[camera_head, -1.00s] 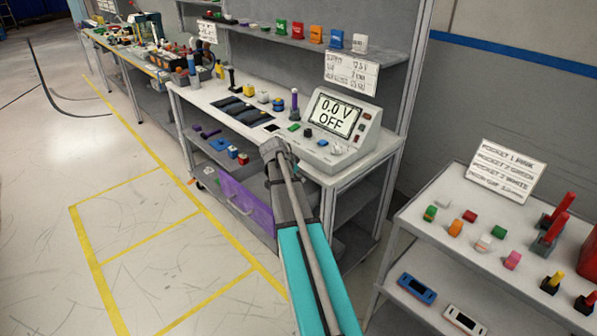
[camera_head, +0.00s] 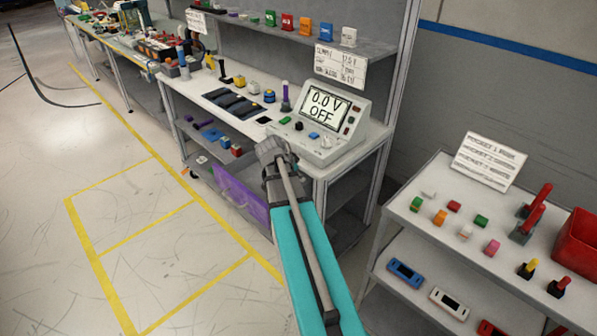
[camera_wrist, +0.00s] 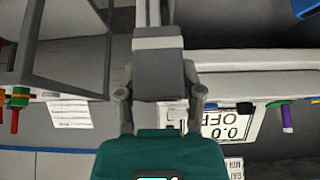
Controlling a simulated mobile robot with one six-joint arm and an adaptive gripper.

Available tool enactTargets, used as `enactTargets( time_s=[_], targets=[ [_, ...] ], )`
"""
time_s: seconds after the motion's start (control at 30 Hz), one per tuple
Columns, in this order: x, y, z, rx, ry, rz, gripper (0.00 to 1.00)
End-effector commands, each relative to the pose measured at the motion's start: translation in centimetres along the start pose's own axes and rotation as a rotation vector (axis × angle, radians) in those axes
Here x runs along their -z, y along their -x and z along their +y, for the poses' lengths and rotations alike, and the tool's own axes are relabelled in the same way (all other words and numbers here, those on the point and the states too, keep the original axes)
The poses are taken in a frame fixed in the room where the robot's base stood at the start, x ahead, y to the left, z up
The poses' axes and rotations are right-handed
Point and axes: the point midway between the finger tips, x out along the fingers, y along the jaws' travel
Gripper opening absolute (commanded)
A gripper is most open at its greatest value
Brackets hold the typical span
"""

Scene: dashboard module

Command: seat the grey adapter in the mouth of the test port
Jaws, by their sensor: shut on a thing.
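In the wrist view, my gripper (camera_wrist: 160,94) is shut on a grey block between its two fingers, which looks like the grey adapter (camera_wrist: 158,72). The grey meter (camera_head: 335,118) on the bench's right end reads "0.0 V OFF". It also shows upside down in the wrist view (camera_wrist: 240,92), right of the gripper. I cannot pick out the mouth of the test port in either view.
The bench top holds a black tray (camera_head: 232,103) and several small coloured parts. A shelf (camera_head: 270,36) runs above it. A purple panel (camera_head: 242,196) shows low on the bench. A trolley (camera_head: 408,198) with coloured blocks stands at right. Floor at left is largely clear.

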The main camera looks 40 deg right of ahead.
Motion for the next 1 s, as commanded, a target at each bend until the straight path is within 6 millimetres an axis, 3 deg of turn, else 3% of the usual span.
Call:
enactTargets(
  time_s=[0.5, 1.0],
  targets=[
    [0.1, 0.0, 0.0, 0.0, 0.0, 0.0, 0.02],
    [1.4, 2.1, 0.0, 0.0, 0.0, 0.0, 0.02]
  ],
)
